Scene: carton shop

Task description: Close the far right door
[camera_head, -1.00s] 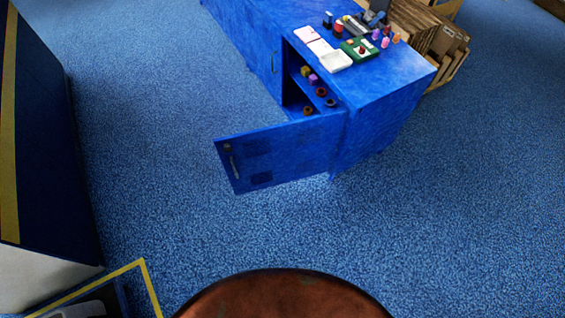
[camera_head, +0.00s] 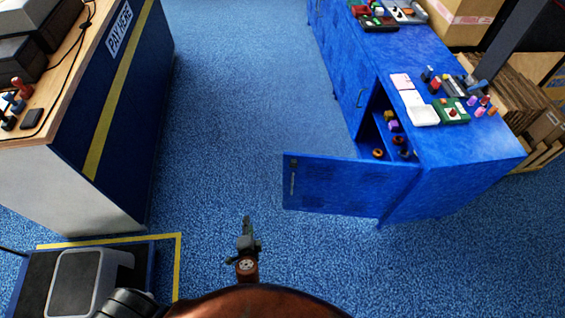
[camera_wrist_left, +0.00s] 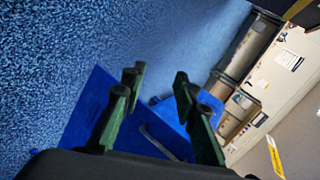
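The blue cabinet (camera_head: 455,165) stands at the right of the head view. Its door (camera_head: 350,188) at the near end hangs wide open, swung out to the left, with a small handle near its free edge. The open compartment behind it shows small items inside. My left gripper (camera_head: 247,226) is low in the middle of the head view, left of and nearer than the door, apart from it. In the left wrist view its two green-black fingers (camera_wrist_left: 158,88) are spread with nothing between them. A blue panel (camera_wrist_left: 85,105) shows beyond them. My right gripper is out of view.
A counter marked PAY HERE (camera_head: 120,110) stands at the left. A grey boxy item (camera_head: 90,275) sits low left by a yellow floor line. Small goods and cards lie on the cabinet top. Flat cartons (camera_head: 500,100) stand behind it. Blue carpet between is clear.

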